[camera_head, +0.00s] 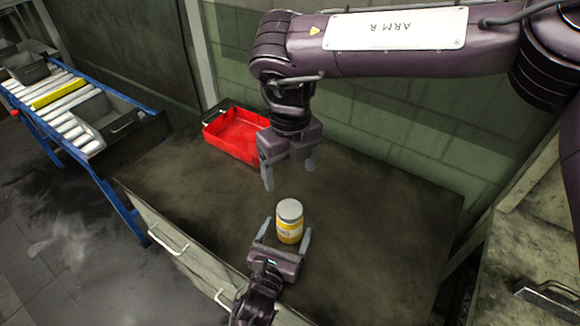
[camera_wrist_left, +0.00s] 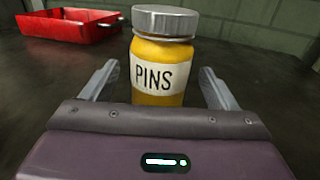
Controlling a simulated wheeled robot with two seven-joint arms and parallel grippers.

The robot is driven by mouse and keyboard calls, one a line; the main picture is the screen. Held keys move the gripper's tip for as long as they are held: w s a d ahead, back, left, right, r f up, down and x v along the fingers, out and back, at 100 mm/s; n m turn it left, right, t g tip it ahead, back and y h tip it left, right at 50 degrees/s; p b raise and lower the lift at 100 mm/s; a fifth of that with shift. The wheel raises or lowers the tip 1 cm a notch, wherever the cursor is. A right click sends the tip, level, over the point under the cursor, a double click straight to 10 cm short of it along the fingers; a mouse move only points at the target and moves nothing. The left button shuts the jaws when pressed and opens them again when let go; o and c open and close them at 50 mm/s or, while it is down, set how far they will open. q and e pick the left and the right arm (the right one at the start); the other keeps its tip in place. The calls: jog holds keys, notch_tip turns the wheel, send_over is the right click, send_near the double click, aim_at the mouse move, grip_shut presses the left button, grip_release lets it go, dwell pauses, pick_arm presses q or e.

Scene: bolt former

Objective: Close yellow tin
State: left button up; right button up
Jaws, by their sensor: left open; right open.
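The yellow tin (camera_head: 289,229) stands upright on the dark cabinet top, with a grey metal lid (camera_head: 290,209) sitting on its top. In the left wrist view the tin (camera_wrist_left: 158,75) has a white label reading "PINS", and its lid (camera_wrist_left: 165,20) shows at the upper edge. I cannot tell how tightly the lid sits. My left gripper (camera_head: 283,236) is open, low at the near side of the tin, with one finger on each side and a gap to the tin. My right gripper (camera_head: 289,175) is open and empty, pointing down above and behind the tin.
A red tray (camera_head: 236,151) stands at the back left of the cabinet top (camera_head: 190,190); it also shows in the left wrist view (camera_wrist_left: 68,30). A green wall (camera_head: 400,145) runs behind. A roller conveyor (camera_head: 60,95) with grey bins stands at far left. The cabinet top around the tin is clear.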

aim_at(285, 234)
pick_arm(q)
jog(key=v, duration=0.4)
jog(key=shift+s+a, duration=0.15)
jog(key=shift+s, duration=0.2)
